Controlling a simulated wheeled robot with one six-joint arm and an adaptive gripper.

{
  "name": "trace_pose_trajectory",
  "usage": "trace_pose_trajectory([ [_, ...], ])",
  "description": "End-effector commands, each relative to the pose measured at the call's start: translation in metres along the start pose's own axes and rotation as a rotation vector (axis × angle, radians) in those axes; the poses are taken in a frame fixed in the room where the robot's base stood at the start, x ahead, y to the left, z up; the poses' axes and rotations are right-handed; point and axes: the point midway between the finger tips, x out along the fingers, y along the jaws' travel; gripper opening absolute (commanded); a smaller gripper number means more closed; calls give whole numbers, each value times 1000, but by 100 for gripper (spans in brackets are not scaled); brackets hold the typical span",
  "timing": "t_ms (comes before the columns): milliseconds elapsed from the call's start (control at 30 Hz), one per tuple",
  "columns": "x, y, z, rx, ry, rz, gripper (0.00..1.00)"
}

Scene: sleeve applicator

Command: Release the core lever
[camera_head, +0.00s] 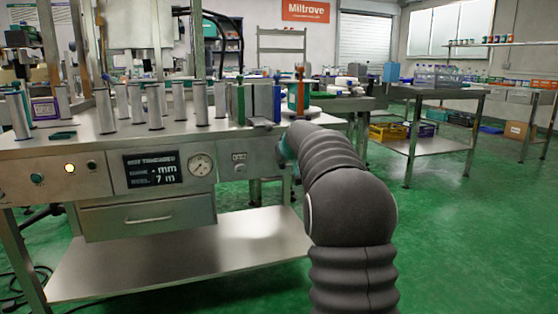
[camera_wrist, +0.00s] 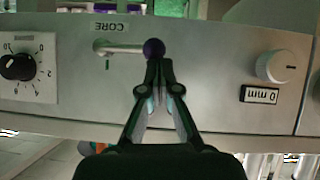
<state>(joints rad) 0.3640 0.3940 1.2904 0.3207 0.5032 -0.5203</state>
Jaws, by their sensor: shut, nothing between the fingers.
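The core lever (camera_wrist: 125,48) is a pale metal rod on a grey panel in the wrist view, beside an upside-down "CORE" label (camera_wrist: 106,27). The rod lies about level in the picture, from its pivot at the left to a dark purple ball knob (camera_wrist: 153,48) at the right. A short green mark (camera_wrist: 107,65) is on the panel by the pivot. My gripper (camera_wrist: 157,66) is shut and empty, its fingertips together right at the knob's lower edge in the picture. I cannot tell whether they touch it. In the head view my arm hides the gripper and lever.
The wrist view shows a black dial (camera_wrist: 17,67), a white knob (camera_wrist: 274,66) and a "0 mm" display (camera_wrist: 260,94) on the panel. In the head view the machine bench (camera_head: 105,140) carries upright metal cylinders and a gauge (camera_head: 201,165). Green floor (camera_head: 480,240) is clear at right.

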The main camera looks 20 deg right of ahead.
Motion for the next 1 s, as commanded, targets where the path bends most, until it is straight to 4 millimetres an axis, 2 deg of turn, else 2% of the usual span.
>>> trace_pose_trajectory([
  [367,0,1,0,1,-2,1,0],
  [533,-10,0,-11,-1,0,0,0],
  [700,-32,-4,-37,-1,1,-2,0],
  [800,-49,-5,-30,0,2,0,0],
  [1000,-88,-7,-30,0,1,-1,0],
])
